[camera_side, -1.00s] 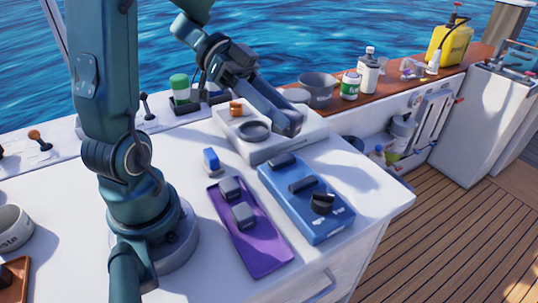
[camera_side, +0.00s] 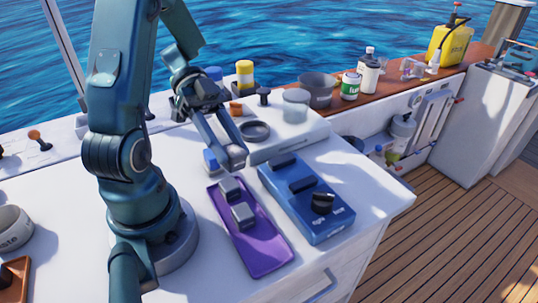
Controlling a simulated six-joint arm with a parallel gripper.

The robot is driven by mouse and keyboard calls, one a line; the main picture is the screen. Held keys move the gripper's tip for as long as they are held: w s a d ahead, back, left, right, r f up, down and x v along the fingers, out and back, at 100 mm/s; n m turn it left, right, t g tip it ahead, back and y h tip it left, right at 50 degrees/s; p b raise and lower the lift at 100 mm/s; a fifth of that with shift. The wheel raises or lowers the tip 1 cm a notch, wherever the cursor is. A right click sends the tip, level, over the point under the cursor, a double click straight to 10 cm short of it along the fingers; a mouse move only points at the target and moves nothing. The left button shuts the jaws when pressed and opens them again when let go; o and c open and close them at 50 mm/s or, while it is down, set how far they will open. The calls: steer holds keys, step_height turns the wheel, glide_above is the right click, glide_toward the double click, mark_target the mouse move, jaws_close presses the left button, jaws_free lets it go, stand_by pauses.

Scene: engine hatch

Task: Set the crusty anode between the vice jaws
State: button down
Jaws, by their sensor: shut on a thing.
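My gripper (camera_side: 234,157) is low over the worktop, just beyond the far end of the purple tray (camera_side: 265,254). It is shut on a small grey piece that is mostly hidden by the fingers; I cannot tell whether it is crusty. Two grey blocks lie on the tray, a far one (camera_side: 229,188) and a near one (camera_side: 243,215); their surface is too small to judge. Right of the tray is a blue base (camera_side: 325,228) with two dark raised bars (camera_side: 301,185), which look like the vice jaws, and a black knob (camera_side: 322,203). The gap between the bars looks empty.
A small blue object (camera_side: 210,161) stands beside my gripper. Behind is a white raised block (camera_side: 310,131) with a dark ring (camera_side: 255,131) and a clear tub (camera_side: 296,105). A grey pot (camera_side: 316,89) stands further back.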

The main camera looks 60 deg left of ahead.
glide_above(260, 246)
step_height(260, 246, down, 7)
steer(key=shift+r, duration=0.1)
steer(key=shift+f, duration=1.85)
steer(key=shift+c, duration=2.2)
jaws_free()
